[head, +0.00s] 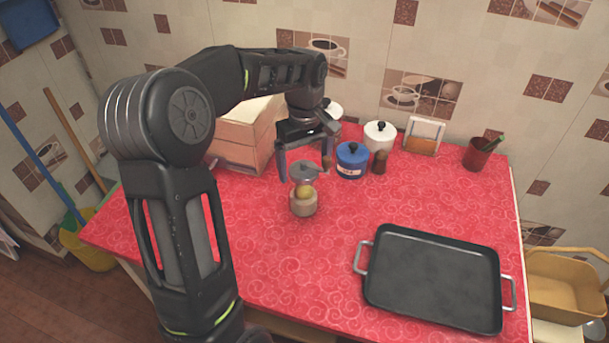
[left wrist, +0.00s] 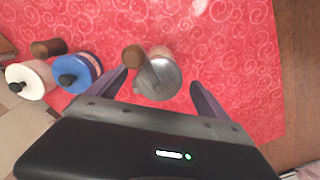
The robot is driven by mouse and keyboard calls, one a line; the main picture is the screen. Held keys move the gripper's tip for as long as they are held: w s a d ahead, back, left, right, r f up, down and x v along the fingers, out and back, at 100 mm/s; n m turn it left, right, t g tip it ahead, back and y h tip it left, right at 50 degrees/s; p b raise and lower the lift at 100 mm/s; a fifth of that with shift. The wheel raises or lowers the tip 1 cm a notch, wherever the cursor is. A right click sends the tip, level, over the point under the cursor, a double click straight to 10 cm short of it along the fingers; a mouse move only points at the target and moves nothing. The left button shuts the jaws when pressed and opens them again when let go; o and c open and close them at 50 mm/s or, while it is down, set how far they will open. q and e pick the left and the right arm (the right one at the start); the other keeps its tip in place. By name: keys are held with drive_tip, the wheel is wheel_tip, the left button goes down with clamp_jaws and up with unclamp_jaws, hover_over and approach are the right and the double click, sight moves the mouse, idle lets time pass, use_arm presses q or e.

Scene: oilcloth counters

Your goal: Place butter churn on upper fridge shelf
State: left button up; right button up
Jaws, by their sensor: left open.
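The butter churn (head: 303,200) is a small glass jar with a grey lid and a brown wooden knob, with something yellowish inside. It stands upright on the red counter (head: 270,260). My left gripper (head: 305,165) is open above it, pointing down, with its fingers to either side of the lid. In the left wrist view the churn's grey lid (left wrist: 160,80) shows between the spread fingertips of the left gripper (left wrist: 159,81). I cannot tell whether a finger touches it. No fridge or shelf shows. My right gripper is out of view.
A blue lidded pot (head: 351,162), a brown shaker (head: 379,163) and a white pot (head: 380,137) stand behind the churn to the right. A wooden box (head: 238,140) is behind left. A black tray (head: 432,278) lies front right. The counter left of the tray is clear.

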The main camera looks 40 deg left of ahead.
use_arm(q)
wheel_tip(320, 180, up, 7)
drive_tip(key=shift+r, duration=0.1)
drive_tip(key=shift+o, duration=0.4)
